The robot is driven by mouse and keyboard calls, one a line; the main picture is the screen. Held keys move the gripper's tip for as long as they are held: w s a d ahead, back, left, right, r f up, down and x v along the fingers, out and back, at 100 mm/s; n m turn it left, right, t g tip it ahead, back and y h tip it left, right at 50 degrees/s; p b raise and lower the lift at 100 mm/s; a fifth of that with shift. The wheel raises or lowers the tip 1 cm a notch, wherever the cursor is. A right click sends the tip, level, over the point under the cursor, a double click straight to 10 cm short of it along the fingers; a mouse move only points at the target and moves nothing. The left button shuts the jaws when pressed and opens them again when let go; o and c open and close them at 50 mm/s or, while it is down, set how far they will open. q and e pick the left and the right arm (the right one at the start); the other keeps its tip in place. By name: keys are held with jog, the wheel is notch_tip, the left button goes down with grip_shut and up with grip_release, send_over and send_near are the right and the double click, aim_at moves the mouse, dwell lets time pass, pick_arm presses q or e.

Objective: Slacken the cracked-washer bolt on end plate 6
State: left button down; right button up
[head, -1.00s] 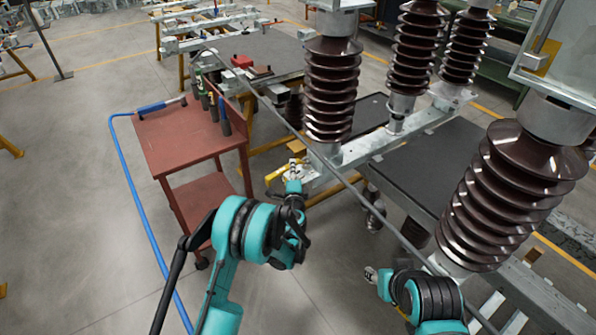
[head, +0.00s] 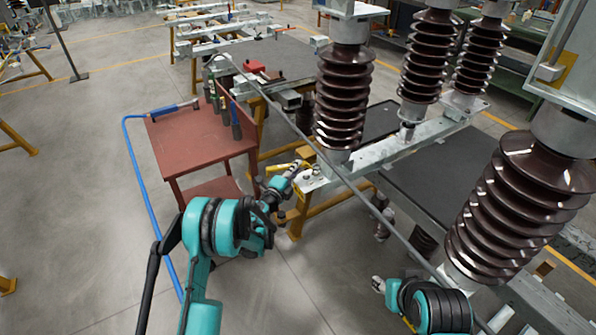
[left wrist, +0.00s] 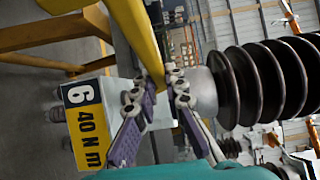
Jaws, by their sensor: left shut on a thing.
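My left gripper (head: 291,173) is at the near end of the steel base beam, close beside end plate 6 (head: 314,180). In the left wrist view the gripper (left wrist: 165,95) has its purple-padded fingers closed around a yellow bar-like tool (left wrist: 141,38). The tool also shows in the head view (head: 279,168), with its far parts hidden. A yellow label reading "6 40 N m" (left wrist: 88,122) sits on the pale plate. Small bolt heads (head: 309,171) show on the plate; I cannot tell which washer is cracked. My right gripper (head: 378,284) is low at right, its fingers too small to read.
Brown ribbed insulators (head: 343,95) stand on the beam, and a grey bar (head: 370,208) slants across in front. A red cart (head: 199,143) with bottles and a blue-hosed tool stands left. Open floor (head: 80,190) lies further left.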

pick_arm(q)
jog(key=w+m+g+h, duration=0.1)
jog(key=a+m+h, duration=0.1)
jog(key=h, duration=0.1)
jog(key=shift+w+g, duration=0.4)
jog(key=shift+m, duration=0.3)
notch_tip(320, 180, up, 4)
jog(key=shift+s+d+r+p, duration=0.1)
jog(key=shift+p, duration=0.65)
jog(key=shift+f+b, duration=0.75)
jog(key=shift+f, duration=1.3)
jog(key=shift+f, duration=1.1)
